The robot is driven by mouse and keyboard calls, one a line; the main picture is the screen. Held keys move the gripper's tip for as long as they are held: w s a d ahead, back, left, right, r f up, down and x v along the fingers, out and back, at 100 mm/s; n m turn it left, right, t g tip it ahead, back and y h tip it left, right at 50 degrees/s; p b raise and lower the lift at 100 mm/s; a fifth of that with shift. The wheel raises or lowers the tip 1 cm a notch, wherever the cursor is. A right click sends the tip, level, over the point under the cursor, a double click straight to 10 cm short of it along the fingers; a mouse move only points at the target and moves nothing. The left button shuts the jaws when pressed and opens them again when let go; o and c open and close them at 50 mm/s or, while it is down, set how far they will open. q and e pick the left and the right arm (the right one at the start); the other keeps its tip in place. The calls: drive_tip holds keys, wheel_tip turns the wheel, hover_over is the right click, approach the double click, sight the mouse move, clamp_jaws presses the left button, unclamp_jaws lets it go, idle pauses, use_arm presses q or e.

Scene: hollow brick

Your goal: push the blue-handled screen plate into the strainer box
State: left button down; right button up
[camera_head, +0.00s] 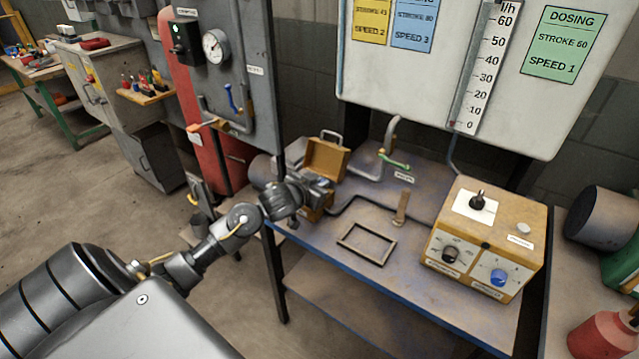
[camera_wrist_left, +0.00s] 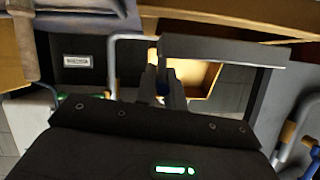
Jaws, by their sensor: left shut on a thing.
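The strainer box (camera_head: 326,158) is an orange-brown box at the far left of the bench, with its lid raised. My left gripper (camera_head: 322,190) is at the box's front and covers part of it. The tan interior of the box (camera_wrist_left: 203,78) shows just behind the fingers. The screen plate itself is mostly hidden, and I cannot tell how deep it sits. My right gripper is out of view.
A thin rectangular frame (camera_head: 367,244) lies on the bench (camera_head: 400,285) right of my gripper. A pipe with a green handle (camera_head: 393,163) stands behind. A control box (camera_head: 487,238) with knobs stands at the right. The bench front is clear.

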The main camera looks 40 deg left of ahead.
use_arm(q)
drive_tip(key=shift+f+b, duration=0.65)
drive_tip(key=shift+f, duration=0.75)
idle(0.5)
drive_tip(key=c, duration=1.4)
unclamp_jaws()
drive_tip(key=a+v, duration=0.1)
drive_tip(key=v, duration=0.9)
drive_tip(key=shift+s+d+r+p, duration=0.25)
drive_tip(key=shift+s+d+p, duration=0.1)
drive_tip(key=shift+d, duration=0.15)
